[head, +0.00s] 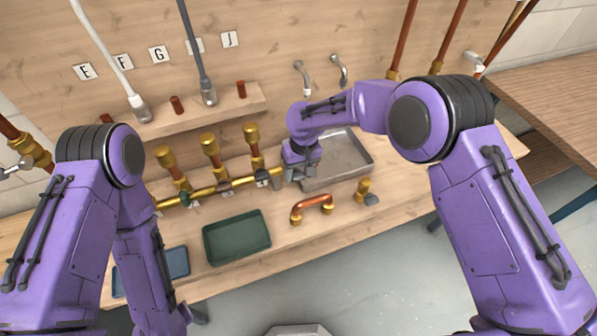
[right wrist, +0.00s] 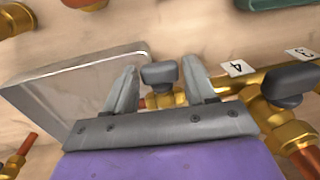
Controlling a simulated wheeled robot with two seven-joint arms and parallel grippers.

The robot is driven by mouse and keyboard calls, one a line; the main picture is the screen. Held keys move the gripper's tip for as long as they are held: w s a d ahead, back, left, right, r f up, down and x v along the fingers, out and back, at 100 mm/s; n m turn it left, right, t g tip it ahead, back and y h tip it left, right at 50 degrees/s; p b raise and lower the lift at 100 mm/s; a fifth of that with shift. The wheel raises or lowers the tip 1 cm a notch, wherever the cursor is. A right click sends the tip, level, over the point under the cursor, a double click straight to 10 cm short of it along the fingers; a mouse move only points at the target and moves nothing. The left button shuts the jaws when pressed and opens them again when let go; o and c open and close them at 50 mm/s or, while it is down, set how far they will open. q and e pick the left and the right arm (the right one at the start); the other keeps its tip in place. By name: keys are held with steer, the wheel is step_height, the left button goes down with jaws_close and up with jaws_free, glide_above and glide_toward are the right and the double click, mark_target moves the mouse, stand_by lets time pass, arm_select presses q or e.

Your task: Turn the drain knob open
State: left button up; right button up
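A dark grey knob (right wrist: 160,75) on a brass fitting lies between the two fingers of my right gripper (right wrist: 160,72) in the right wrist view. It sits at the sink end of the brass pipe run, next to the metal basin (right wrist: 70,95), and I take it for the drain knob. The fingers are apart, with a narrow gap on each side of the knob. In the head view my right gripper (head: 298,176) reaches down beside the basin (head: 352,158) and largely hides this knob. My left arm hangs at the left; its gripper is out of sight.
Another dark knob (right wrist: 290,85) sits along the pipe, near number cards. Brass valves (head: 210,145) stand behind the pipe. A green tray (head: 237,237), a blue tray (head: 178,262), a copper U-pipe (head: 311,203) and a loose brass fitting (head: 363,188) lie on the bench.

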mark_target(302, 174)
step_height(302, 174, up, 10)
steer(key=d+b, duration=0.1)
steer(key=b, duration=0.1)
steer(key=shift+w+r, duration=0.15)
steer(key=shift+r, duration=0.1)
